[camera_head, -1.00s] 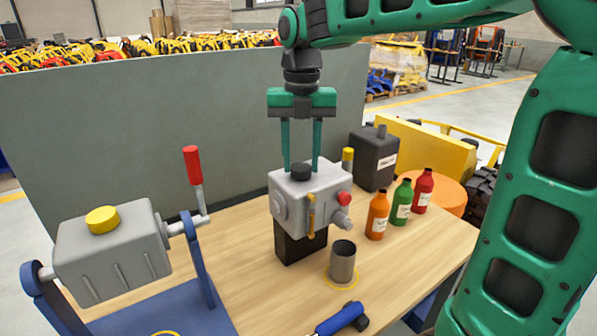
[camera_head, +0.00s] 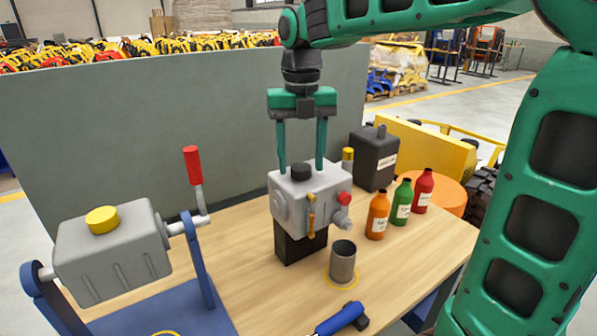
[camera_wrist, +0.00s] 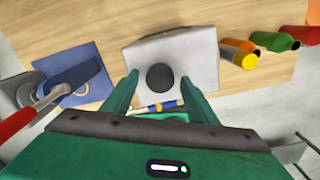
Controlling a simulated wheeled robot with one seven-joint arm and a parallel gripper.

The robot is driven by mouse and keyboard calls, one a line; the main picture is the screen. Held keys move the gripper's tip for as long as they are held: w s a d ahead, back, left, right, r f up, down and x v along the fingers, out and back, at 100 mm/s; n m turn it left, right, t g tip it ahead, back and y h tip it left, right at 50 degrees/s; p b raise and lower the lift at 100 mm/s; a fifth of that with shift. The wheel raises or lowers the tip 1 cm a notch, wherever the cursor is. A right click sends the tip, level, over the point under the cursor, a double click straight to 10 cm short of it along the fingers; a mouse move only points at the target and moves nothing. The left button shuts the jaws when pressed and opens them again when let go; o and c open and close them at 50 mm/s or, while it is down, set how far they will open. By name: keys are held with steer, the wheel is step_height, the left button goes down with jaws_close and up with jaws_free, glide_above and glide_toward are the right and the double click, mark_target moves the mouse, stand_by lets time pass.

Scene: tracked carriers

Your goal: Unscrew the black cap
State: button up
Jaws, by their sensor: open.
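The black cap (camera_head: 301,172) sits on top of the grey box-shaped housing (camera_head: 327,198), which stands on a black block in the middle of the table. My gripper (camera_head: 302,169) is open, pointing down, with its two green fingers on either side of the cap and apart from it. Nothing is held. I cannot tell exactly how high the fingertips are above the housing.
A grey cup (camera_head: 343,263) stands in front of the housing. Orange (camera_head: 377,216), green (camera_head: 402,203) and red (camera_head: 423,192) bottles stand to the right. A dark canister (camera_head: 373,160) is behind. A grey tank with a yellow cap (camera_head: 102,220) hangs in a blue stand at left.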

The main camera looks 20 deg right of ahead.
steer(key=m, duration=0.6)
steer(key=shift+m, duration=0.4)
steer(key=m, duration=2.1)
steer(key=shift+m, duration=0.4)
steer(key=shift+c, duration=0.7)
